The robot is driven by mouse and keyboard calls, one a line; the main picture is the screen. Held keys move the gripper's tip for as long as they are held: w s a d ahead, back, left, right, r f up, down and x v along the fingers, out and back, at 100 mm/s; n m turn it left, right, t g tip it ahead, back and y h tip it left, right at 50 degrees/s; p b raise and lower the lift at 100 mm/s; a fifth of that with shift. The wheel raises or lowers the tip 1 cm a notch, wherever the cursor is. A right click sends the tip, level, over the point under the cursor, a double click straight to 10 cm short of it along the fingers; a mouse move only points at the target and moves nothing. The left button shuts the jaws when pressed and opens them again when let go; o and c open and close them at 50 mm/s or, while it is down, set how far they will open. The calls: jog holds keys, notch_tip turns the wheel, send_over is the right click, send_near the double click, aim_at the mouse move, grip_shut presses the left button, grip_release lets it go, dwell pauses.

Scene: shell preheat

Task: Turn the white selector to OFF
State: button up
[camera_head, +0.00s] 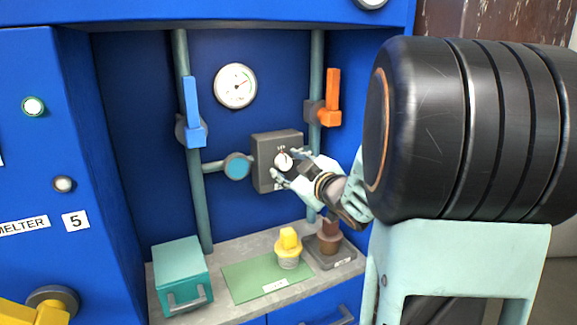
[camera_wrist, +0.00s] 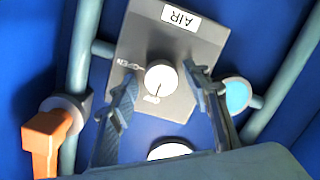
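The white selector (camera_head: 284,161) is a round knob on a grey box (camera_head: 264,176) on the blue back wall. In the wrist view the selector (camera_wrist: 161,75) carries a dark pointer line toward the small lettering that looks like OFF; OPEN is lettered to one side. An AIR label (camera_wrist: 180,19) is on the same box. My gripper (camera_head: 288,163) is at the box, and in the wrist view its two fingers (camera_wrist: 161,72) stand apart on either side of the selector. Gaps show between fingers and knob; I cannot tell their depth.
A blue lever (camera_head: 192,105) and an orange lever (camera_head: 332,97) sit on pipes beside the box. A gauge (camera_head: 235,86) is above. On the shelf below are a teal box (camera_head: 180,270), a green mat (camera_head: 245,281) and a yellow-topped object (camera_head: 288,245).

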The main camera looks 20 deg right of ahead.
jog(key=s, duration=0.7)
jog(key=shift+s+d+r, duration=0.15)
jog(key=shift+s+r, duration=0.1)
jog(key=shift+r, duration=0.2)
